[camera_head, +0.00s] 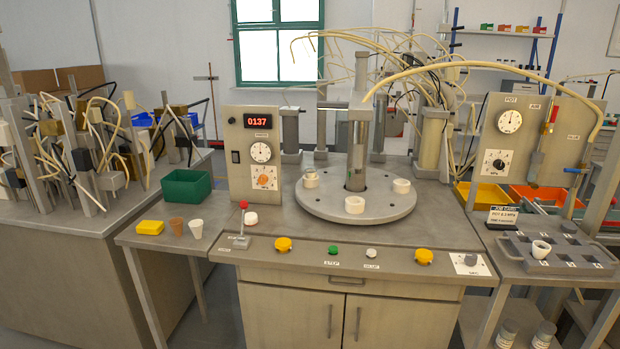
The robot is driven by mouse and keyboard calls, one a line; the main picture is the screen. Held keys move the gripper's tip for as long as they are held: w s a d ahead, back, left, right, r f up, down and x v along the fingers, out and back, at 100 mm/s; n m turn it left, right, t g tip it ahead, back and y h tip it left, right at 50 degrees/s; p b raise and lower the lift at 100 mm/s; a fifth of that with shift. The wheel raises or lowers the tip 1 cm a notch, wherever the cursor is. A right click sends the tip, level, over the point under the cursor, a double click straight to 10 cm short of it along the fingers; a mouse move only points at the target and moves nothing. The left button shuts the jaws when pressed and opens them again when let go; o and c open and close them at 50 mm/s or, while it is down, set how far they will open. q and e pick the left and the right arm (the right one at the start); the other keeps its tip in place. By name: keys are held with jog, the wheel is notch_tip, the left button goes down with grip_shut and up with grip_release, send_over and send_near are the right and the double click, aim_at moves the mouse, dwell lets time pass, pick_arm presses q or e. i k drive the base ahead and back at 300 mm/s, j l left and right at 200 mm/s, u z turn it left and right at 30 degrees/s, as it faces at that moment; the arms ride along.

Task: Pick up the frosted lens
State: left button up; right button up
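A small whitish tapered cup (196,229), which looks like the frosted lens, stands upright on the small side table at the left. A brown tapered cup (177,226) and a yellow block (150,227) are just left of it, apart from it. A second white cup-shaped piece (541,249) sits in the grey holder tray (575,262) at the right; I cannot tell whether it is also a lens. Neither of my grippers is in view, and nothing covers the whitish cup.
A green bin (186,188) stands behind the cups. A red-knobbed lever (242,226) rises to their right. The round turntable (390,209) carries several white holders. The side table's front is clear.

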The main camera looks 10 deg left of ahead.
aim_at(251, 218)
jog(key=i+j+z, duration=0.1)
jog(key=j, duration=0.2)
jog(key=i+j+z, duration=0.15)
jog(key=j, duration=0.15)
jog(key=i+j+z, duration=0.1)
jog(key=j, duration=0.2)
jog(key=i+j+z, duration=0.1)
jog(key=j, duration=0.25)
